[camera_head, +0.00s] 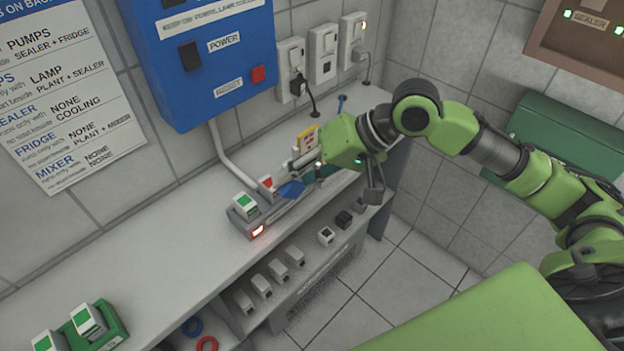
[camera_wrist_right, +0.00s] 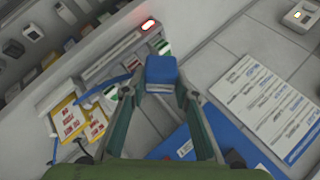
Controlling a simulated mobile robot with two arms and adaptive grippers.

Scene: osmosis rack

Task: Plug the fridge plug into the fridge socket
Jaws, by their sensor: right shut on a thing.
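My right gripper (camera_head: 296,180) is shut on a blue block (camera_head: 291,190), held above the rack on the bench. In the right wrist view the blue block (camera_wrist_right: 161,72) sits between the two fingertips (camera_wrist_right: 162,92). Three wall sockets are in the head view: the left one (camera_head: 291,56) has a black plug (camera_head: 297,86) with a cable, the middle one (camera_head: 322,40) shows no clear plug, and the right one (camera_head: 351,28) has a grey plug (camera_head: 358,54). I cannot tell which is the fridge socket or fridge plug. My left gripper is not in view.
A blue power box (camera_head: 205,55) hangs above the bench (camera_head: 165,255). The rack (camera_head: 246,228) has a red light and coloured blocks. A green tray (camera_head: 115,328) with green-white blocks is at the lower left. Several small blocks sit on the shelf below.

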